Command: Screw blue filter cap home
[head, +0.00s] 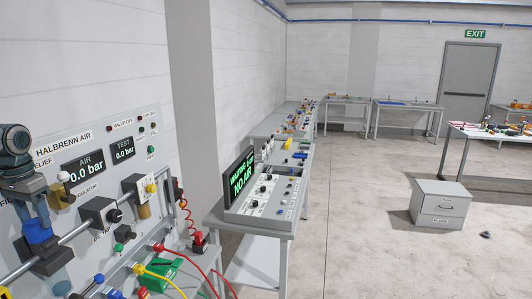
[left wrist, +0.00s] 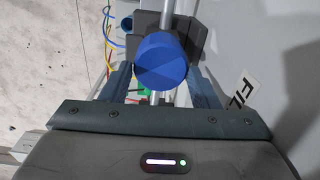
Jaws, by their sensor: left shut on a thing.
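The blue filter cap (head: 39,233) sits on top of a dark filter block (head: 50,257) on the air panel's pipe at the lower left of the head view. My left gripper (head: 36,219) comes down from above and is shut on the cap. In the left wrist view the round, faceted blue cap (left wrist: 160,62) lies between the two fingers of my left gripper (left wrist: 161,82), with the dark block behind it. The seam between cap and block is hard to see. My right gripper is not in view.
The air panel (head: 60,135) carries gauges, a regulator knob (head: 66,184) and more valve blocks (head: 100,212) along the pipe. Red and yellow hoses (head: 165,277) hang in front. A console (head: 265,190) reads "NO AIR". Open floor (head: 350,240) lies to the right.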

